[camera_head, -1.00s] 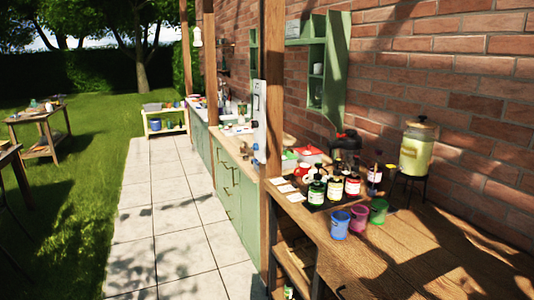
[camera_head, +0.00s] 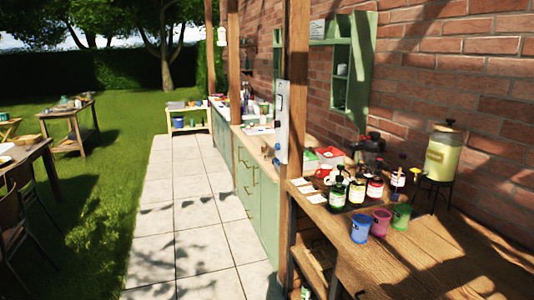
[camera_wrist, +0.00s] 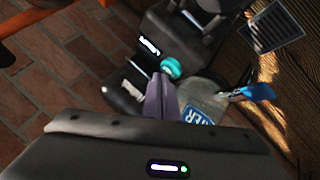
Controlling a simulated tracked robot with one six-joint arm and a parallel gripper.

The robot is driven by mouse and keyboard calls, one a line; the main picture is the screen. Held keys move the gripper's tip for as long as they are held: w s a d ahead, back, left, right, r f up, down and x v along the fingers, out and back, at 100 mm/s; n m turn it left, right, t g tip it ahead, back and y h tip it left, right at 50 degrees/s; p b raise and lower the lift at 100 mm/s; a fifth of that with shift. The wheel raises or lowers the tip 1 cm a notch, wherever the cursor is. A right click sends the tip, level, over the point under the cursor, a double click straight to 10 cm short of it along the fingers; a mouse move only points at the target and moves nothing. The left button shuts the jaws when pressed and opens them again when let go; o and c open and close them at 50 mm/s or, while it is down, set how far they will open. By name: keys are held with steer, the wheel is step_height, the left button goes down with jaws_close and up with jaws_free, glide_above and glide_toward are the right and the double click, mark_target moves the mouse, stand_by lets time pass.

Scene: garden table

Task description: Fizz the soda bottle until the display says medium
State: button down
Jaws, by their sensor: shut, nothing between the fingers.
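I cannot make out a soda bottle or a readable display for certain. In the wrist view, my gripper (camera_wrist: 161,84) is shut and empty, its purple-grey fingers together. A teal round cap or knob (camera_wrist: 172,67) shows just beyond the fingertips; I cannot tell if they touch. A clear container (camera_wrist: 203,105) with a blue label ending in "TER" is beside the fingers on the right. My gripper is not visible in the head view. There, several dark bottles (camera_head: 357,192) with coloured labels stand on the wooden counter (camera_head: 450,245).
Blue (camera_head: 361,229), pink (camera_head: 381,221) and green (camera_head: 401,216) cups stand in front of the bottles. A dispenser (camera_head: 441,155) with yellowish liquid stands behind, on the right. A wooden post (camera_head: 297,80) rises at the counter's left end. The paved path (camera_head: 190,235) is clear.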

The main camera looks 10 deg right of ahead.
steer(key=shift+r, duration=3)
stand_by(0.3)
